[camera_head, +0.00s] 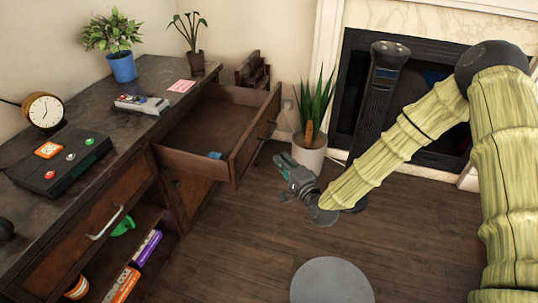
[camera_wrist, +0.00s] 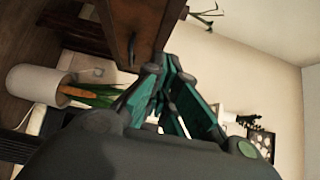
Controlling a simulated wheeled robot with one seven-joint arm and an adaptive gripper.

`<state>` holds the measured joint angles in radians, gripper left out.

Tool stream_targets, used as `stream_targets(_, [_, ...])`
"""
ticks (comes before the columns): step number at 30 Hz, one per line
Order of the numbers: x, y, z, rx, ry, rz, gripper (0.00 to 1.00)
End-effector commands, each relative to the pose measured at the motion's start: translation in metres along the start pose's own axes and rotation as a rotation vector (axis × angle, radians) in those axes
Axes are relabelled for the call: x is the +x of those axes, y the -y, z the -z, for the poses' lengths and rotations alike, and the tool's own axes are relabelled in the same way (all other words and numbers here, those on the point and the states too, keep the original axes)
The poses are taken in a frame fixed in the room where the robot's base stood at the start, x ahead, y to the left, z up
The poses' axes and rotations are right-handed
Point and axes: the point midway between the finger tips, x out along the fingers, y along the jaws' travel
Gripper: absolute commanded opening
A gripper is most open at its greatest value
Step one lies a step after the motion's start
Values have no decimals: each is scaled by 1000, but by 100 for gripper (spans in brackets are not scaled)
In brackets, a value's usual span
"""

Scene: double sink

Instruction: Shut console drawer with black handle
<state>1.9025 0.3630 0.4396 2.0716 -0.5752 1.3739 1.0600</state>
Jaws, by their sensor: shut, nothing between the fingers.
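The wooden console drawer (camera_head: 243,148) is pulled far out of the dark console (camera_head: 130,80) in the head view. Its black handle (camera_head: 267,130) is on the outer face of the front panel. A small blue item (camera_head: 215,155) lies inside. My gripper (camera_head: 279,166) is shut and empty, in front of the drawer's front panel and lower than the handle in the picture. In the wrist view, my gripper's fingertips (camera_wrist: 166,62) are close to the brown drawer front (camera_wrist: 143,22), with the dark handle (camera_wrist: 131,48) beside them. I cannot tell whether they touch the wood.
A potted snake plant (camera_head: 312,145) stands just behind the gripper, near the fireplace (camera_head: 425,100). A second drawer front with a silver handle (camera_head: 105,222) is at left, above an open shelf. A round grey stool or disc (camera_head: 331,282) is at the front. Floor between is clear.

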Motion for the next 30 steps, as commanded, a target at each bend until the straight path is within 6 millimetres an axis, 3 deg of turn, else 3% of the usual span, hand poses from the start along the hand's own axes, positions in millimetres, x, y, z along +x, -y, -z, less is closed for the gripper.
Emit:
stream_targets(19, [98,0,-1,-3,1,-3,0])
stream_targets(30, [121,-2,-27,-3,1,-5,0])
